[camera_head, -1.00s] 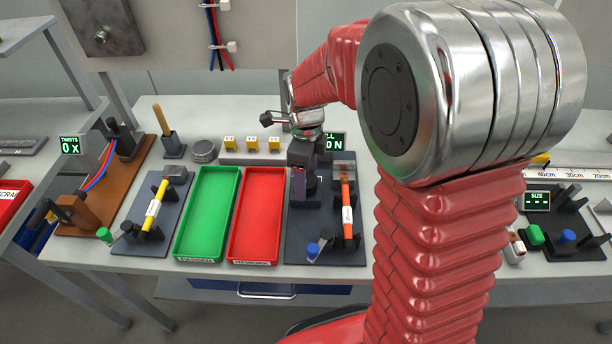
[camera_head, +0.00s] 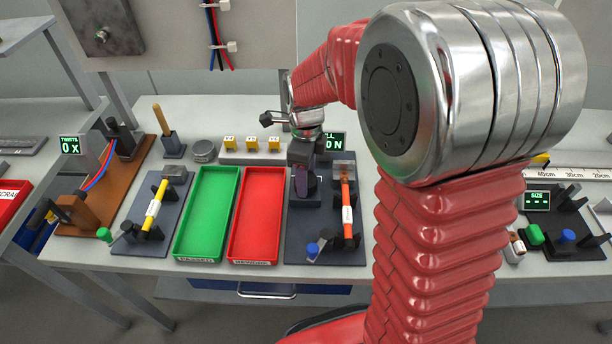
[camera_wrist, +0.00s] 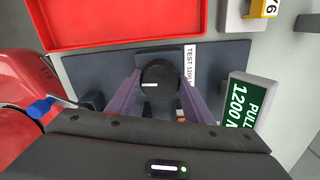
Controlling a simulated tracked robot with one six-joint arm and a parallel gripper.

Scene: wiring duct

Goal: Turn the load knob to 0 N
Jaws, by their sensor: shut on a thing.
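The load knob (camera_wrist: 160,80) is round and black with a white pointer line, seen in the middle of the wrist view. Its line points to the left of that picture. My gripper (camera_wrist: 158,90) has its two purple-grey fingers on either side of the knob, shut on it. In the head view my gripper (camera_head: 303,178) reaches down onto the dark test base (camera_head: 318,249) and hides most of the knob. A label beginning "TEST 1200" (camera_wrist: 189,66) lies beside the knob. The pull display (camera_wrist: 245,104) reads 1200 with its end partly cut off.
A red tray (camera_head: 258,215) and a green tray (camera_head: 208,215) lie left of the test base. An orange cable piece (camera_head: 347,205) sits in holders right of the gripper, with a blue-tipped lever (camera_head: 313,249) in front. Yellow-topped blocks (camera_head: 252,146) stand behind.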

